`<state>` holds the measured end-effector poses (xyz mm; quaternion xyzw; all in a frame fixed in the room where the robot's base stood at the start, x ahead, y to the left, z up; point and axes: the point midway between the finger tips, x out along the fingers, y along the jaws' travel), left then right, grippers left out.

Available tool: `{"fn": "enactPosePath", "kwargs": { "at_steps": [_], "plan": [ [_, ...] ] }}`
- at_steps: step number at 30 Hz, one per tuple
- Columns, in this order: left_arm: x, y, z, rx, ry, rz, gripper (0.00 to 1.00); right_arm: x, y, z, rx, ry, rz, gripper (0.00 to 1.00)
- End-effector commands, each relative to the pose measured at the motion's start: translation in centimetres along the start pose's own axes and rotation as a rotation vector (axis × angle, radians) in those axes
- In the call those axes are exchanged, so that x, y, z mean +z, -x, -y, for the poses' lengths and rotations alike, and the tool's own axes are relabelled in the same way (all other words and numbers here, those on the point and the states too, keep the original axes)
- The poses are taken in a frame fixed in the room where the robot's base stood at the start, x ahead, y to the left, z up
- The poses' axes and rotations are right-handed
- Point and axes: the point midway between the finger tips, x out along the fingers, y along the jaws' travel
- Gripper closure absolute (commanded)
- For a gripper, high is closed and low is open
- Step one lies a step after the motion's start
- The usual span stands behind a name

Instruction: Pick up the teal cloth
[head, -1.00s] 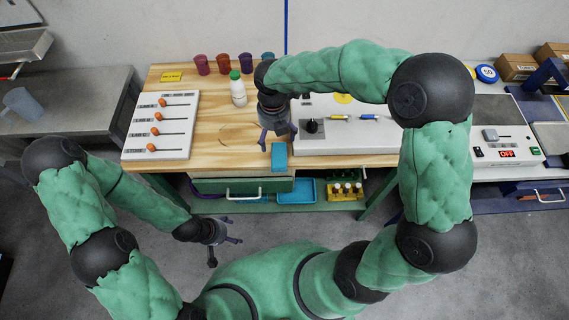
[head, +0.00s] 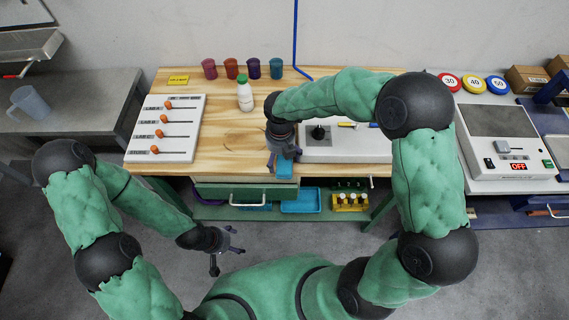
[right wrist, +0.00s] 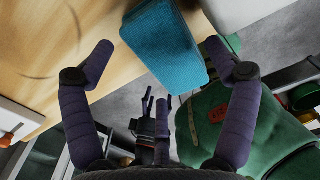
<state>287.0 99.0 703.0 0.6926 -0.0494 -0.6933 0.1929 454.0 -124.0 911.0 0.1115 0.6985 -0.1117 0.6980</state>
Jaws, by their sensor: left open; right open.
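The teal cloth (head: 284,168) is a small folded block at the front edge of the wooden table, partly hidden by my right gripper in the head view. In the right wrist view the cloth (right wrist: 165,42) lies ahead of and between the spread fingers, with its lower end at the table edge. My right gripper (head: 284,155) is open and above the cloth; in the right wrist view its fingers (right wrist: 165,70) do not appear to touch it. My left gripper (head: 228,245) is open and empty, low in front of the table, away from the cloth.
A white slider panel (head: 165,128) is left on the table (head: 222,140). A white bottle (head: 245,96) and several coloured cups stand behind. A white device (head: 345,146) is right of the cloth. Blue trays (head: 302,202) sit below the table.

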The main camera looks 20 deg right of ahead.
Motion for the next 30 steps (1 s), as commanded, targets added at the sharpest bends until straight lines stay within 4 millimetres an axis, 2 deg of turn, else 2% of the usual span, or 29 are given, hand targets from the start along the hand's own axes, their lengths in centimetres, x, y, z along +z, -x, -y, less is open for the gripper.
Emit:
{"fn": "enactPosePath", "kwargs": {
  "at_steps": [1, 3, 11, 14, 16, 17, 30],
  "plan": [
    [0.0, -0.5, 0.2, 0.000, 0.000, 0.000, 0.27, 0.0, -1.1, 0.0, -0.001, 0.001, -0.001, 0.13],
    [0.0, -0.7, 0.2, 0.000, 0.000, 0.000, 0.27, 0.0, -1.9, 0.0, -0.001, 0.000, -0.001, 0.13],
    [0.0, -0.6, 0.2, 0.000, 0.000, 0.000, 0.27, 0.0, -2.2, 0.0, 0.001, -0.001, 0.001, 0.13],
    [0.0, -0.6, 0.2, 0.000, 0.000, 0.000, 0.27, 0.0, -2.2, 0.0, 0.000, -0.001, 0.001, 0.36],
    [0.0, -0.6, 0.2, 0.000, 0.000, 0.000, 0.27, 0.0, -2.2, 0.0, 0.000, -0.001, 0.001, 0.55],
    [0.0, -0.6, 0.2, 0.000, 0.000, 0.000, 0.27, 0.0, -2.2, 0.0, 0.000, -0.001, 0.001, 0.58],
    [0.0, -0.5, 0.2, 0.000, 0.000, 0.000, 0.27, 0.0, -1.9, 0.0, 0.000, 0.000, 0.000, 0.59]
  ]
}}
